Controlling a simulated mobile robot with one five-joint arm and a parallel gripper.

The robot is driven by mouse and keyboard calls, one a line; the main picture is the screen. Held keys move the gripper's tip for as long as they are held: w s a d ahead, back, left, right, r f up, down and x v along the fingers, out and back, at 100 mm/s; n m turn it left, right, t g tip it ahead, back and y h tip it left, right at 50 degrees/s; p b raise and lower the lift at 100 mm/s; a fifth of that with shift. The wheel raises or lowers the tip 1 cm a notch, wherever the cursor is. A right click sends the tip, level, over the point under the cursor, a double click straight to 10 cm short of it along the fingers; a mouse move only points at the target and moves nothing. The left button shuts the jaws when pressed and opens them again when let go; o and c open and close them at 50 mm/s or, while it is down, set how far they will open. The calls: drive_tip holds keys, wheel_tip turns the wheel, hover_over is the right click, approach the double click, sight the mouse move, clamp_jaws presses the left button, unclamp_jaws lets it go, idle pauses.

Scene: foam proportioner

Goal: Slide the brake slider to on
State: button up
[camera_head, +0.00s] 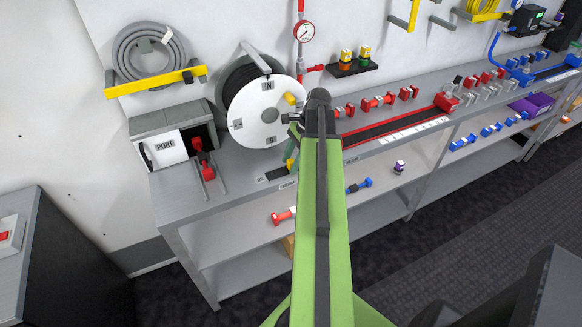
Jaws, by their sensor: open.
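My green arm reaches up the middle of the head view to a dark wrist. My gripper (293,122) is at its end, just right of the white reel, and is mostly hidden by the wrist. It is open, and I see nothing held in it. A short dark slot (275,174) with small labels lies on the bench below the reel, left of my arm. It may be the brake slider's track. A small yellow-green piece stands beside it, partly hidden by the arm. I cannot read the labels or tell the slider's position.
The white hose reel (254,131) marked IN stands on the grey bench. A red-edged dark tray (395,128) and red fittings lie right of my arm. A gauge (304,32) hangs above.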

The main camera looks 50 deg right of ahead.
drive_tip(key=shift+r, duration=0.1)
clamp_jaws()
idle(1.2)
